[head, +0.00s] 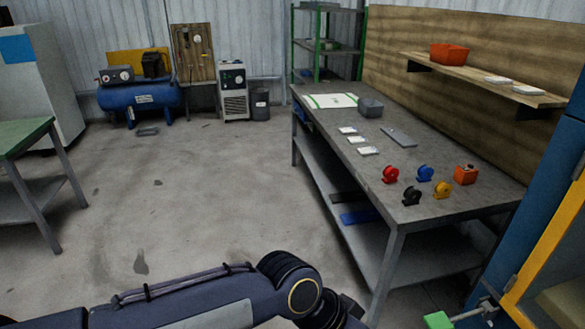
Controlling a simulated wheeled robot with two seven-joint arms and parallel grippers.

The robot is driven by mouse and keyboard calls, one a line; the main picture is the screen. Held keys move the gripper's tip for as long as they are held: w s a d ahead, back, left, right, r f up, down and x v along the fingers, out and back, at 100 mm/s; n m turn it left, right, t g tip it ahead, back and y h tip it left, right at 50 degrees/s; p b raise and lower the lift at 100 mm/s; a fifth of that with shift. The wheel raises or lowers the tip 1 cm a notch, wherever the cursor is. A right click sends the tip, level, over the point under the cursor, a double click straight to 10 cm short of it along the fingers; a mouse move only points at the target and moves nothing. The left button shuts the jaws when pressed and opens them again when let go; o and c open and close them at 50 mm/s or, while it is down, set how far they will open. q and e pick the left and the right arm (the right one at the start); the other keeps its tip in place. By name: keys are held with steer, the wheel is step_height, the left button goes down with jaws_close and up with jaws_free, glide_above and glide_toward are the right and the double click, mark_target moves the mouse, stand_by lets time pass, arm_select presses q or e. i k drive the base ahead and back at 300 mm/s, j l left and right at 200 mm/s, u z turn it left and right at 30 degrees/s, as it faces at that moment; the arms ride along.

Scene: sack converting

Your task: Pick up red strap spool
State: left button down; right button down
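The red strap spool (390,174) stands on the grey workbench (440,150), near its front edge toward the right end. A black spool (411,196) stands nearer to me, a blue spool (425,173) to its right, and a yellow spool (442,190) to the lower right. My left arm crosses the bottom of the view from the left, below and apart from the bench. Its gripper is beyond the bottom edge. My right gripper does not show. Nothing touches the red spool from my side.
An orange box (466,174) stands right of the spools. White cards (358,140), a flat grey piece (398,136) and a grey box (370,107) lie farther back. A wall shelf (480,76) overhangs the bench's rear. A blue-and-yellow frame (545,245) stands at right. The floor in the middle is mostly clear.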

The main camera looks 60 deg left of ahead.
mark_target(390, 173)
steer(key=u, duration=1.25)
steer(key=i+j+u, duration=0.35)
steer(key=i, duration=0.5)
steer(key=i+l+u, duration=0.1)
steer(key=i+u, duration=0.25)
steer(key=i, duration=0.5)
steer(key=i+l+u, duration=0.2)
steer(key=i+l, duration=0.15)
steer(key=l, duration=0.2)
